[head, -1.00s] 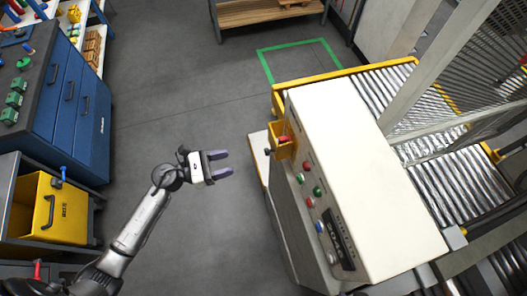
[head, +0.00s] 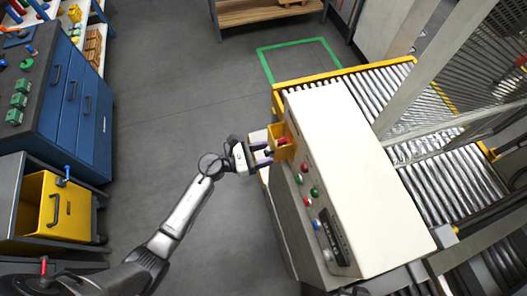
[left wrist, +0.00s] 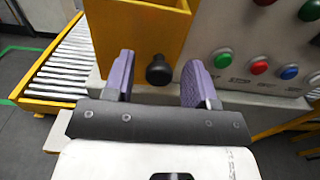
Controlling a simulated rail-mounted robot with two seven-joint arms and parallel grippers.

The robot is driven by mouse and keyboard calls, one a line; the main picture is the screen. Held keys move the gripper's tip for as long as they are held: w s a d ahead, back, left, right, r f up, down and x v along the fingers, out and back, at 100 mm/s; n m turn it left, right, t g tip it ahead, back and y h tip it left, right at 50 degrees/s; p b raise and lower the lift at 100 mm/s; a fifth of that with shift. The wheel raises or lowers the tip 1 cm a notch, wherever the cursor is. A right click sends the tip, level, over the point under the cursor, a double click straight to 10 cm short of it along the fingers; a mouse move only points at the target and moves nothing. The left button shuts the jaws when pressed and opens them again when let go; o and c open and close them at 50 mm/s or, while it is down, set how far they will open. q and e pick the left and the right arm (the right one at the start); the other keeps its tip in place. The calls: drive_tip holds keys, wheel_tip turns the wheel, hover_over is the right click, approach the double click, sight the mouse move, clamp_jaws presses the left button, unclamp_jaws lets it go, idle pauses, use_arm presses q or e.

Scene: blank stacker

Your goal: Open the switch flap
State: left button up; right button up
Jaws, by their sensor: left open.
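The switch flap is a yellow box-like cover (head: 281,146) on the left end of the control cabinet's button face, with something red inside its top. In the left wrist view the yellow cover (left wrist: 135,35) fills the upper left, and a black round knob (left wrist: 159,70) sits at its lower edge. My left gripper (head: 264,154) is at the cover, its fingers pointing at it. In the left wrist view my left gripper (left wrist: 158,85) is open, with the knob between its two purple fingers and no visible contact. My right gripper is not in view.
The control cabinet (head: 352,180) has a white top and several coloured buttons (left wrist: 223,58) beside the cover. A roller conveyor (head: 440,190) runs behind it. A blue drawer cabinet (head: 75,110) and a yellow bin (head: 50,210) stand at left. The floor between is clear.

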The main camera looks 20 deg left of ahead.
use_arm(q)
drive_tip(key=shift+c, duration=0.2)
clamp_jaws()
idle(0.3)
